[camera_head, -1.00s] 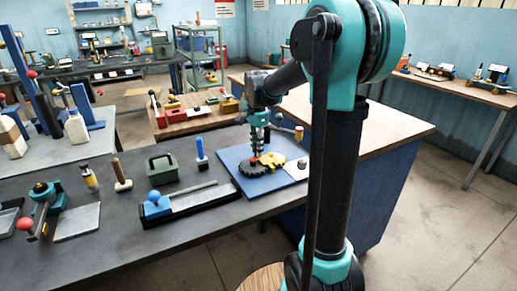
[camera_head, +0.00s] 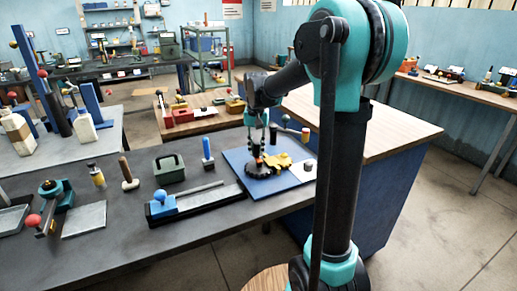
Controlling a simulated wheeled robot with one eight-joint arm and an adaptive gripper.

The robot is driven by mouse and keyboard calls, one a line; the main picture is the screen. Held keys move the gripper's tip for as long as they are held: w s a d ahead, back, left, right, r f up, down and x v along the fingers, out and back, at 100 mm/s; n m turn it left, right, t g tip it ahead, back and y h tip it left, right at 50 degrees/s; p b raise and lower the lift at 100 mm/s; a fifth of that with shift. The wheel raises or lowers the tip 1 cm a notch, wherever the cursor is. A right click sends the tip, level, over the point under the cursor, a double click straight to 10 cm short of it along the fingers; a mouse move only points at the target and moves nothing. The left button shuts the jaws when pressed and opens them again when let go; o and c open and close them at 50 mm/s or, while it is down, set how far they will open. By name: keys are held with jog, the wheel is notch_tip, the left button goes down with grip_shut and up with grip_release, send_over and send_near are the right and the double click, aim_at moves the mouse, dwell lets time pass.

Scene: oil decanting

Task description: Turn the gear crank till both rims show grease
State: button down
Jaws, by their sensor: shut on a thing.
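The gear rig sits on a blue base plate (camera_head: 236,158) at the right end of the dark bench. A dark toothed gear (camera_head: 259,176) lies on it, with a yellow gear (camera_head: 279,161) beside it at the right. My gripper (camera_head: 259,155) points down over the dark gear and is shut on a small orange-red part, which looks like the crank handle (camera_head: 258,161). The fingers hide most of that part. Grease on either rim is too small to make out.
A long tray with a blue block (camera_head: 162,203) lies left of the rig. A green box (camera_head: 168,169) and a blue-handled tool (camera_head: 207,153) stand behind it. A white plate (camera_head: 304,172) lies at the rig's right. My arm covers part of the right side.

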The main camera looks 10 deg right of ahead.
aim_at(253, 168)
jog(key=n, duration=0.2)
jog(key=a+n, duration=0.1)
jog(key=n, duration=0.1)
jog(key=shift+s+n, duration=0.2)
jog(key=shift+n, duration=0.1)
jog(key=n, duration=0.3)
jog(key=s+a+n, duration=0.1)
jog(key=n, duration=0.3)
jog(key=s+n, duration=0.1)
jog(key=n, duration=0.2)
jog(key=shift+a, duration=0.1)
jog(key=shift+s+n, duration=0.3)
jog(key=shift+n, duration=0.8)
jog(key=shift+s+n, duration=0.3)
jog(key=shift+n, duration=0.8)
jog(key=c, duration=1.3)
grip_release()
jog(key=shift+c, duration=0.2)
notch_tip(253, 168, up, 12)
